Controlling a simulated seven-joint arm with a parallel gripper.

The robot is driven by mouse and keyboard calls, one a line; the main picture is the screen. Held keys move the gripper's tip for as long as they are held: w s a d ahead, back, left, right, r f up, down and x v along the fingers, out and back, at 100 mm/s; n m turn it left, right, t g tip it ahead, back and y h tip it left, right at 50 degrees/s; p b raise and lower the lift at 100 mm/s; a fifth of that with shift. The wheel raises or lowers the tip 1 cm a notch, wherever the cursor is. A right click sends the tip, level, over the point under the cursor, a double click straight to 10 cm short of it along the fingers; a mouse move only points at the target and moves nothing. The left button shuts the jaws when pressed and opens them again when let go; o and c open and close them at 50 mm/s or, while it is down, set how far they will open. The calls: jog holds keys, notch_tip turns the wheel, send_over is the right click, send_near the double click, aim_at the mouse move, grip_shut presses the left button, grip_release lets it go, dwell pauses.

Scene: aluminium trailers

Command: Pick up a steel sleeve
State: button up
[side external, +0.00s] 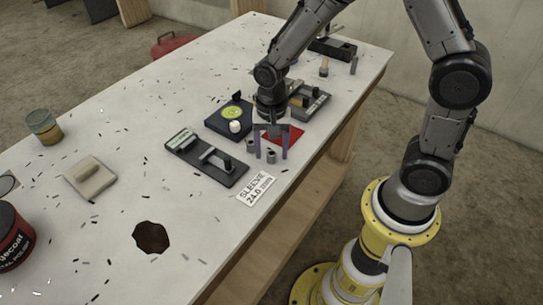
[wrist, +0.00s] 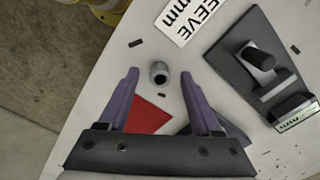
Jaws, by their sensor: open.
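A small grey steel sleeve (wrist: 159,73) stands on the white table, its dark bore showing in the wrist view. It lies just beyond and between my open fingertips, and nothing touches it there. In the side external view a sleeve (side external: 271,157) shows near my gripper (side external: 271,156), by the near edge of the red patch. My gripper (wrist: 160,78) points down with its two purple fingers apart and empty. The exact height of the fingertips above the table is hard to tell.
A white label (side external: 256,189) reading "SLEEVE" lies nearby. A dark fixture with a peg (side external: 207,160) stands to the left, also seen in the wrist view (wrist: 262,62). A red patch (wrist: 148,115) lies between the fingers.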

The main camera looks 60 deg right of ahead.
jog(key=shift+f, duration=0.45)
grip_shut()
jog(key=shift+r, duration=0.15)
